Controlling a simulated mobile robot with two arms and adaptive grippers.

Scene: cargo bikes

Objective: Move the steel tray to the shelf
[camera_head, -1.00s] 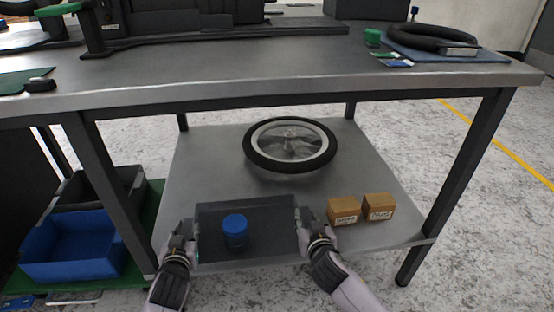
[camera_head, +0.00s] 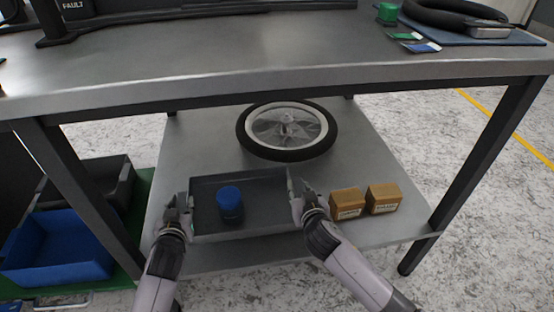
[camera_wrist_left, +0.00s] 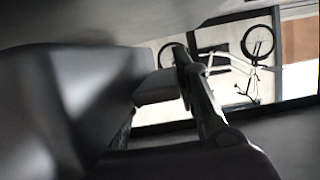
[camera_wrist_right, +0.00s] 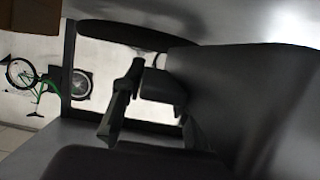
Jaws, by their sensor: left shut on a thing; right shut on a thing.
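The steel tray (camera_head: 262,222) is a shallow grey tray with a blue cylindrical container (camera_head: 230,204) standing in its left half. My left gripper (camera_head: 183,205) is shut on the tray's left side wall. My right gripper (camera_head: 297,198) is shut on its right side wall. The tray is over the front part of the lower shelf (camera_head: 390,160) of the workbench, under the bench top. Whether its bottom touches the shelf cannot be told. The wrist views show the fingers close up and dark, with the grasp itself hard to make out.
A spoked wheel (camera_head: 287,131) with a black tyre lies on the shelf behind the tray. Two brown boxes (camera_head: 347,203) (camera_head: 384,198) stand right of it. The bench top (camera_head: 250,62) overhangs the shelf. Table legs (camera_head: 85,200) flank it. A blue bin (camera_head: 58,247) stands at left.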

